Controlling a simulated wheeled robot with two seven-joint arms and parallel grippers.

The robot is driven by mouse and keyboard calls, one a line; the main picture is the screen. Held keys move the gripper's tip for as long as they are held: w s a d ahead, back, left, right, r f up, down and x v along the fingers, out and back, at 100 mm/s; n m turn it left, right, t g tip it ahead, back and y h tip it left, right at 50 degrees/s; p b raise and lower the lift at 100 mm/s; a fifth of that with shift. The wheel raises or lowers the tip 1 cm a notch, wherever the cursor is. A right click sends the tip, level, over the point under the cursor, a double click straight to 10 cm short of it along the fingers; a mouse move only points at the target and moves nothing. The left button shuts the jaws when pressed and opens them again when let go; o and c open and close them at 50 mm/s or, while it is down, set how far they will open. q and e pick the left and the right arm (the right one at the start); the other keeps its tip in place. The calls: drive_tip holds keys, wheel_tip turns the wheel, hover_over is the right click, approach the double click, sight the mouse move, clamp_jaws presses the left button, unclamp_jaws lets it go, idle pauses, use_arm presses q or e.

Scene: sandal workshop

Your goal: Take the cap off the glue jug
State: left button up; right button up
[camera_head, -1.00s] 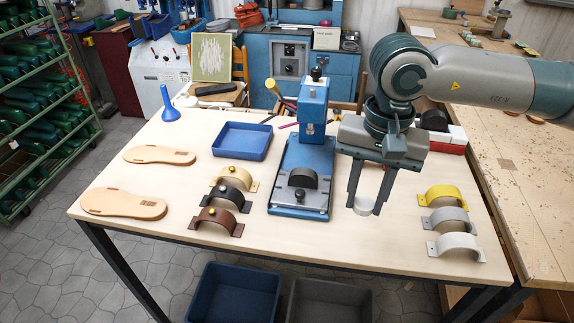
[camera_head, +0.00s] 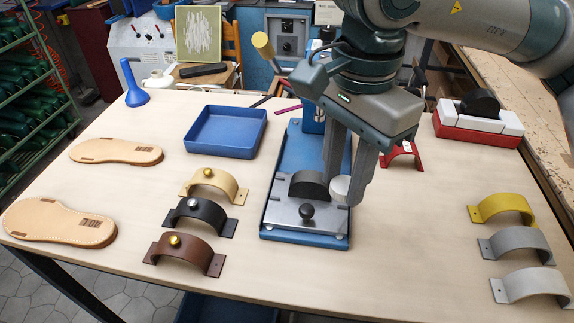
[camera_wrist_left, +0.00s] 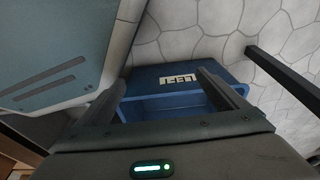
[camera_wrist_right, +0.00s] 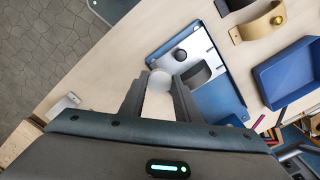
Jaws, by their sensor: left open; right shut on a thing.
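My right gripper (camera_head: 344,190) is shut on a small white round piece (camera_head: 340,187), which looks like a cap. It holds the piece at the right edge of the blue press base, beside a black half-round block (camera_head: 309,185); the height of the piece is unclear. The white piece also shows between the fingertips in the right wrist view (camera_wrist_right: 158,82). A white object (camera_head: 157,79) at the table's far left edge, near the blue funnel (camera_head: 133,85), may be the glue jug; its shape is unclear. My left gripper (camera_wrist_left: 165,90) is open and empty, with a blue bin (camera_wrist_left: 165,107) beyond it.
The blue press (camera_head: 290,150) stands mid-table, with a blue tray (camera_head: 226,132) to its left. Soles and brown, black and tan straps lie left; yellow and grey straps lie right. A red-and-white block (camera_head: 478,125) stands back right. The table between press and right-hand straps is bare.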

drive_tip(key=shift+s, duration=0.1)
idle(0.4)
drive_tip(key=shift+w+d+f, duration=0.25)
drive_tip(key=shift+w+d, duration=0.1)
drive_tip(key=shift+d, duration=0.05)
drive_tip(key=p, duration=0.3)
hover_over(376, 202)
wheel_tip(376, 202, down, 6)
drive_tip(key=shift+f, duration=0.25)
use_arm(q)
drive_tip(key=shift+w+d+r+t+h, duration=0.15)
drive_tip(key=shift+w+d+r+t, duration=0.15)
drive_tip(key=shift+w+d+t, duration=0.25)
drive_tip(key=shift+w+d+r+t+h, duration=0.15)
drive_tip(key=shift+w+d+r+t, duration=0.2)
drive_tip(key=shift+w+d, duration=0.35)
use_arm(e)
drive_tip(key=shift+f, duration=0.65)
wheel_tip(376, 202, down, 2)
drive_tip(key=shift+f+p, duration=0.25)
drive_tip(key=shift+p, duration=0.2)
use_arm(q)
drive_tip(key=shift+w+d+r+t, duration=0.35)
drive_tip(key=shift+w+d+t, duration=0.1)
drive_tip(key=shift+d+t, duration=0.05)
use_arm(e)
drive_tip(key=shift+f, duration=0.1)
